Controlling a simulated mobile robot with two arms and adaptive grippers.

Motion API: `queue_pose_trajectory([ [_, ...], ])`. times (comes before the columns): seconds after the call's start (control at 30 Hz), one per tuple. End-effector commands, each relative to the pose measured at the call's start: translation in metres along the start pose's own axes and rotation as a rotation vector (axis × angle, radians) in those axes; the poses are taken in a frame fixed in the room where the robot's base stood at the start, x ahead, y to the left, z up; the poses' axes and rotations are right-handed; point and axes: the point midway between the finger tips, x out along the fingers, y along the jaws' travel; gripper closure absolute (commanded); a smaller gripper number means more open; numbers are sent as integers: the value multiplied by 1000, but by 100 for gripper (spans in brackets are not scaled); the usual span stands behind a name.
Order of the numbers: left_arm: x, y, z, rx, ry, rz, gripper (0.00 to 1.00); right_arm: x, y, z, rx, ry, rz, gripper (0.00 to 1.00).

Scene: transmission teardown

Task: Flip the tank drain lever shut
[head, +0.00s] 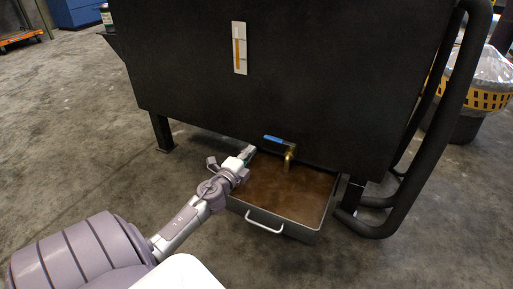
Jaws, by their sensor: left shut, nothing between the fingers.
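The black tank (330,75) fills the upper middle of the head view. A brass drain valve (288,157) sticks out low on its front face. The blue drain lever (275,139) sits on top of the valve and points left, lying roughly level along the tank face. My left gripper (249,152) is shut and empty, just left of and slightly below the lever's free end, apparently apart from it. Whether liquid runs from the spout is too small to tell. My right gripper is not in view.
A grey drain pan (272,229) with a front handle holds brown liquid below the valve. Thick black tubes (445,110) bend down at the tank's right. A bin with a yellow basket (487,97) stands behind them. The concrete floor at left is clear.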

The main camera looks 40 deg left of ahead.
Motion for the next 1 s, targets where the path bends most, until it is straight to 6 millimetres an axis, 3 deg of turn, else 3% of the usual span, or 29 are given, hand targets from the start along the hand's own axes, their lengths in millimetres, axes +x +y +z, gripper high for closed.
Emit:
queue_pose_trajectory([
  [0.4, -45, -1, 43, -2, -1, 0, 100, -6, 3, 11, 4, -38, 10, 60],
  [1.0, -50, -1, 48, 0, 0, -1, 100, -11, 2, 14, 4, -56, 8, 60],
])
